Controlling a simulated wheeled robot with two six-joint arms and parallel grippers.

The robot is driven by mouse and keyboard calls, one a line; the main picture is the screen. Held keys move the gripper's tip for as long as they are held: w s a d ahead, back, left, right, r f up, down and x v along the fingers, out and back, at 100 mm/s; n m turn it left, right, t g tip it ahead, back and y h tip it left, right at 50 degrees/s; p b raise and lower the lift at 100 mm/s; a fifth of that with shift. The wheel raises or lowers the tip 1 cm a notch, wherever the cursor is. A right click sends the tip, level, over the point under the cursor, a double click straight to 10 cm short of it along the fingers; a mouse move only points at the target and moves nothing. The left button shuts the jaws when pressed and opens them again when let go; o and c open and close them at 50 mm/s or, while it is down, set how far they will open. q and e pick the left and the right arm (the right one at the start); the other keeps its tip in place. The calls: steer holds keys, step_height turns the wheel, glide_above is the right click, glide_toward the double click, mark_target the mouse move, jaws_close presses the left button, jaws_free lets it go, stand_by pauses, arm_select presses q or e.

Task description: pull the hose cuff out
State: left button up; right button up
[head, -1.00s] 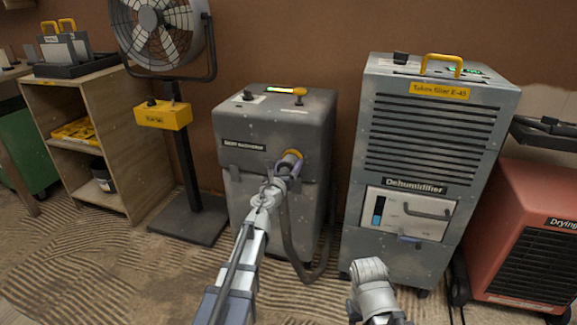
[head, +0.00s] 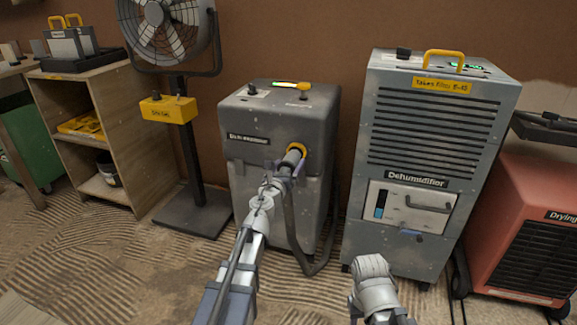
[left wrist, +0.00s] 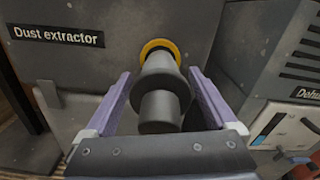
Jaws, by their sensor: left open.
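The dark grey hose cuff (head: 293,157) sits at the yellow-ringed port (head: 301,149) on the front of the grey dust extractor (head: 265,190). The cuff also shows in the left wrist view (left wrist: 160,105), with the yellow ring (left wrist: 160,46) behind its wide collar. My left gripper (left wrist: 165,100) is open, with one purple finger on each side of the cuff and a gap to each. In the head view my left gripper (head: 286,168) is at the cuff. How far the cuff sits inside the port is hidden. My right gripper is not visible; only part of my right arm shows.
A dark hose (head: 297,235) hangs in a loop before the extractor. The dehumidifier (head: 430,130) stands close on the right, a red dryer (head: 520,230) beyond it. A fan on a stand (head: 185,140) and a wooden shelf (head: 145,170) are left. Rippled floor lies in front.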

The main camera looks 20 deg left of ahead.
mark_target(285, 168)
arm_select(q)
steer(key=s, duration=0.8)
steer(key=shift+a, duration=0.15)
steer(key=shift+w, duration=0.1)
steer(key=shift+r+n, duration=0.2)
steer(key=shift+n, duration=0.1)
steer(key=s+d+f+n+g+y+p, duration=0.1)
steer(key=s+d+f+n+g+p, duration=0.25)
steer(key=s+d+n+g, duration=0.4)
steer(key=s+d+f+n+g+p, duration=0.3)
steer(key=s+d+n+g+p, duration=0.15)
steer(key=s+n, duration=0.6)
steer(key=s+d+f+n+g+y+p, duration=0.1)
steer(key=s+d+f+n+g+p, duration=0.45)
steer(key=n, duration=0.55)
step_height(285, 168, up, 40)
steer(key=s+p, duration=0.2)
steer(key=p, duration=3.4)
steer(key=shift+s+a+f+g, duration=0.15)
steer(key=shift+s+f+g, duration=0.05)
steer(key=shift+s+g, duration=0.2)
